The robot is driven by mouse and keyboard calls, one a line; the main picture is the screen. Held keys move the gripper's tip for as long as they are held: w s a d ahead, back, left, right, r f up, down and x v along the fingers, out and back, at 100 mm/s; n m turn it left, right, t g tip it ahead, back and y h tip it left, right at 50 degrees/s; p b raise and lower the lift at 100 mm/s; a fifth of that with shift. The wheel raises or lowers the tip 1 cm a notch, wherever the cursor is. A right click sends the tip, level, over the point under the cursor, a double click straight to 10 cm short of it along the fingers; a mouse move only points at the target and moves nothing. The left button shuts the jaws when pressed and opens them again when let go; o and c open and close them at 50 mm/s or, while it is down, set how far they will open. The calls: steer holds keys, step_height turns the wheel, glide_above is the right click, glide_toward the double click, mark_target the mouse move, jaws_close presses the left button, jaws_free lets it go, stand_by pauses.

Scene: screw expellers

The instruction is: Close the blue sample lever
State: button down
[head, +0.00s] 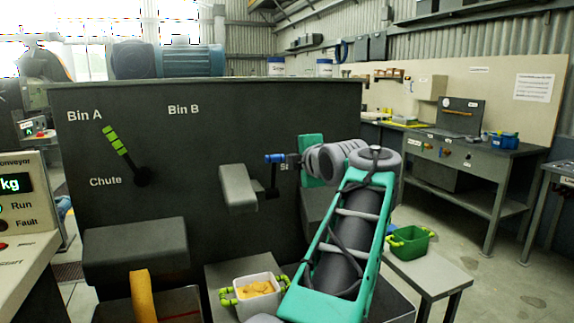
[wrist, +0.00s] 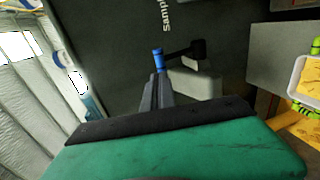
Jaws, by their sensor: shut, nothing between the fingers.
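The blue sample lever (head: 275,158) has a blue grip on a dark arm and sits on the front of the dark machine panel, beside a grey spout (head: 238,187). In the wrist view the blue grip (wrist: 158,60) stands just beyond my fingertips, with its dark arm running right to a black pivot. My gripper (head: 292,160) is shut and empty, with its tips at or very near the blue grip. I cannot tell whether they touch. In the wrist view the grey fingers (wrist: 155,92) are together. The "Sample" label is partly hidden by my arm in the head view.
A green-striped chute lever (head: 118,141) is at the panel's left. A white bin with yellow contents (head: 257,292) stands below the spout. A green bin (head: 409,241) sits on a small table at right. A control box (head: 22,200) stands at far left.

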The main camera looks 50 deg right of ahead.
steer(key=v, duration=0.3)
steer(key=shift+s+a, duration=0.1)
steer(key=w+a+f+m+g+y+p, duration=0.1)
steer(key=w+a+f+m+y+p, duration=0.2)
steer(key=w+a+p, duration=0.65)
steer(key=w+a+f+m+g+y+p, duration=0.2)
steer(key=w+a+f+y, duration=0.15)
steer(key=a, duration=1.05)
steer(key=s+a+f+m+g+y+p, duration=0.1)
steer(key=a+f+m+p, duration=0.15)
steer(key=a, duration=0.45)
steer(key=s+a+f+m+g+y+p, duration=0.1)
steer(key=s+a+f+g+p, duration=0.15)
steer(key=a, duration=0.35)
steer(key=s+a+f+m+g+p, duration=0.2)
steer(key=s+a+f, duration=0.4)
steer(key=s+a, duration=0.4)
steer(key=shift+a+g+p, duration=0.2)
steer(key=shift+g+p, duration=0.25)
steer(key=shift+p, duration=0.65)
